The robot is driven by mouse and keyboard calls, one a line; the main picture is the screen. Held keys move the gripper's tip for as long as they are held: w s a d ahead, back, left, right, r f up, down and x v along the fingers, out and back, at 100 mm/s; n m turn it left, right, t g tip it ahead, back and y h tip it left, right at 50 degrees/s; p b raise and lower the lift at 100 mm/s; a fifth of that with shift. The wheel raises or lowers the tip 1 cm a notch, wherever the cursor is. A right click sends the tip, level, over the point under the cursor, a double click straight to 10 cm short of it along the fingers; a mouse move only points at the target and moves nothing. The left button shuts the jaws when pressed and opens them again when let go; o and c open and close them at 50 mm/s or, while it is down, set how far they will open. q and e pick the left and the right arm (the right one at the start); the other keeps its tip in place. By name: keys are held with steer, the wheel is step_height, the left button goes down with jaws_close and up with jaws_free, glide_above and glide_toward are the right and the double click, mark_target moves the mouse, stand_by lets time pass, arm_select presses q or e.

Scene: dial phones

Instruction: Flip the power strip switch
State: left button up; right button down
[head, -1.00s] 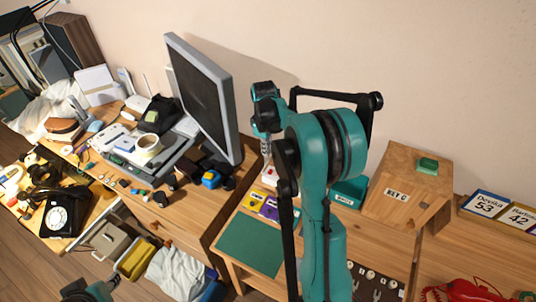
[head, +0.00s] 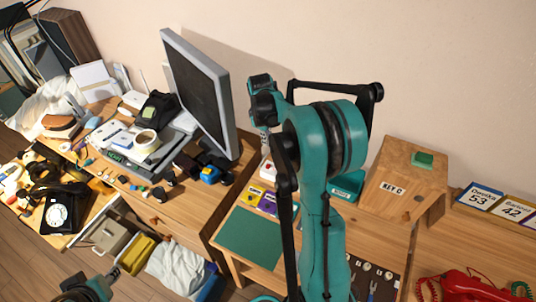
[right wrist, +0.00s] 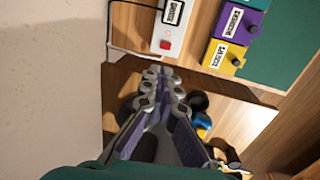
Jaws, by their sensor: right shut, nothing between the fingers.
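The white power strip (right wrist: 172,25) with its red switch (right wrist: 165,44) is at the top of the right wrist view. It also shows small in the head view (head: 267,170), partly hidden by my right arm. My right gripper (right wrist: 160,74) is shut and empty; its tips point toward the strip and appear just short of the red switch in the picture. Whether they touch anything is unclear, and they look apart. In the head view the right gripper (head: 265,143) hangs down above the strip, half hidden. My left gripper (head: 104,282) is small at the lower left, far from the strip.
A purple box and a yellow box (right wrist: 225,55) stand beside the strip, near a green mat (head: 250,238). A monitor (head: 200,90) stands left of my right arm. A wooden key box (head: 405,180) and red phone (head: 462,288) are to the right. The wall is close behind.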

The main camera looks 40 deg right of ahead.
mark_target(268, 166)
steer(key=f+b, duration=0.1)
steer(key=f, duration=0.3)
steer(key=d+f+b, duration=0.1)
steer(key=f+b, duration=0.1)
steer(key=f, duration=0.3)
steer(key=w+f+b, duration=0.1)
steer(key=f+b, duration=0.1)
steer(key=f, duration=0.2)
steer(key=shift+d+f, duration=0.35)
steer(key=shift+f, duration=0.1)
steer(key=shift+d+f+g+y, duration=0.15)
steer(key=shift+f+g+y, duration=0.15)
steer(key=shift+y, duration=0.1)
steer(key=shift+s+a+r, duration=0.2)
steer(key=shift+s+a, duration=0.15)
steer(key=shift+a, duration=0.4)
